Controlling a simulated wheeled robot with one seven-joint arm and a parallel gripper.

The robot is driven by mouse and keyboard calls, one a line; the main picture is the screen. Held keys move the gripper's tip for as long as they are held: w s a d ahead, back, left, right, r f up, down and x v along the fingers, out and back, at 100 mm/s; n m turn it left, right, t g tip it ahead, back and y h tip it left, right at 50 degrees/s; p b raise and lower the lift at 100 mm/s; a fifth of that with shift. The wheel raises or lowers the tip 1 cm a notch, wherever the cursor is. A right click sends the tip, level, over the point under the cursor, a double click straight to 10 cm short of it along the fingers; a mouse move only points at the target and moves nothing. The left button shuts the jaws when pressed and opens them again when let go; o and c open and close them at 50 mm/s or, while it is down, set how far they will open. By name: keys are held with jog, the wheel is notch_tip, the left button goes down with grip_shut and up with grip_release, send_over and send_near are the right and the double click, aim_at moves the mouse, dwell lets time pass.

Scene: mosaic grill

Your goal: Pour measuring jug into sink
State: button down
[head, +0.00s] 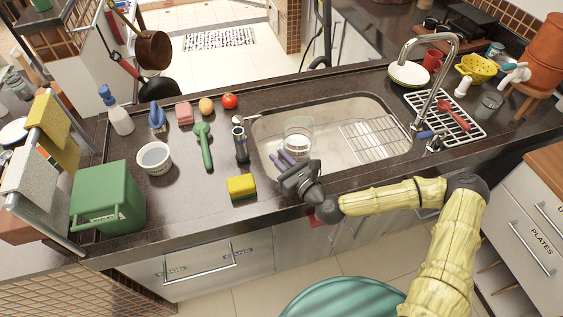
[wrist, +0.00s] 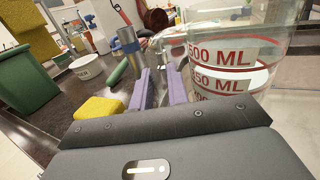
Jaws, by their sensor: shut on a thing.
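The clear measuring jug (head: 298,128) is over the left part of the sink (head: 330,108) in the head view. In the wrist view the jug (wrist: 235,60) is large at the right, with red volume marks, and looks close to upright. A pale level inside suggests liquid, but I cannot be sure. My gripper (head: 284,158) is at the sink's front left, its purple fingers beside the jug. In the wrist view my gripper (wrist: 164,78) is shut on the jug, apparently at its handle side; the exact contact is hard to see.
The tall faucet (head: 432,85) and a drying rack (head: 447,114) stand right. A wire grid (head: 375,138) lies in the sink's right part.

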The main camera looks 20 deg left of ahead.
aim_at(278, 154)
jog(key=shift+r, duration=0.25)
jog(key=shift+s+a+r+m+p, duration=0.1)
jog(key=shift+s+r+m+p, duration=0.1)
jog(key=shift+r+m+p, duration=0.45)
jog(key=shift+s+a+r+m+p, duration=0.15)
jog(key=shift+r+p, duration=0.15)
jog(key=shift+p, duration=0.6)
jog(key=shift+s+r+m+p, duration=0.1)
jog(key=shift+r+m+p, duration=0.55)
jog(key=shift+p, duration=0.25)
jog(key=shift+f, duration=0.25)
notch_tip(278, 154, up, 2)
jog(key=m+g+p, duration=0.1)
jog(key=m, duration=0.2)
jog(key=shift+d+m+h+p, duration=0.1)
jog(key=shift+m+h+p, duration=0.15)
jog(key=shift+h+p, duration=0.05)
jog(key=shift+r, duration=0.15)
